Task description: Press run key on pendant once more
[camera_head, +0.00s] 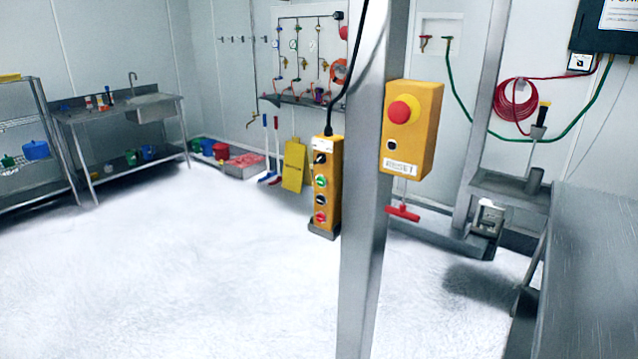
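A yellow pendant (322,185) hangs upright on a black cable, just left of a metal post. Its face carries a black switch at the top, a green key (320,181), a dark key (320,199) and a red key (320,217) at the bottom. I cannot read which key is labelled run. Neither of my grippers shows in the head view.
A yellow box with a red emergency button (403,110) and a RESET label is fixed to the metal post (362,250). A steel table (590,270) stands at the right. A sink bench (120,110) is at the back left. The floor at left is clear.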

